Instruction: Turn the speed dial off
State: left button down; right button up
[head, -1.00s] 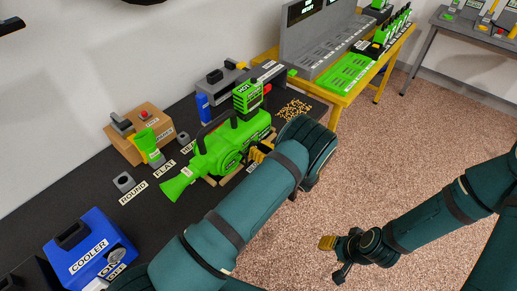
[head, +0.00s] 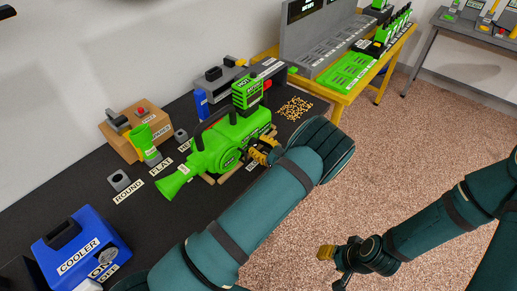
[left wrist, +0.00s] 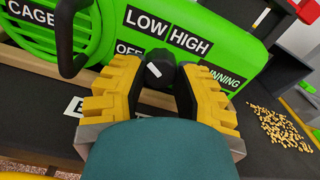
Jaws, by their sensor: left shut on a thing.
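The green heat-blower machine (head: 225,145) stands on the black bench top, its nozzle toward the lower left. In the left wrist view its black speed dial (left wrist: 160,68) sits below the LOW and HIGH labels, with OFF to its left. A white mark shows on the dial, tilted toward the upper left. My left gripper (head: 264,152), also in the left wrist view (left wrist: 158,82), is shut on the dial, a yellow finger on each side.
A blue cooler box (head: 80,250) stands at the front left. A cardboard box with a red button (head: 140,111) stands at the back. Small yellow pellets (head: 295,107) lie right of the machine. A yellow-framed table (head: 385,72) stands farther right. The carpet floor (head: 420,130) is open.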

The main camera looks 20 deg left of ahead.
pick_arm(q)
jog(key=shift+f+n, duration=0.15)
jog(key=shift+n, duration=0.35)
jog(key=shift+b, duration=0.3)
jog(key=c, duration=0.6)
grip_release()
jog(key=v, duration=1.2)
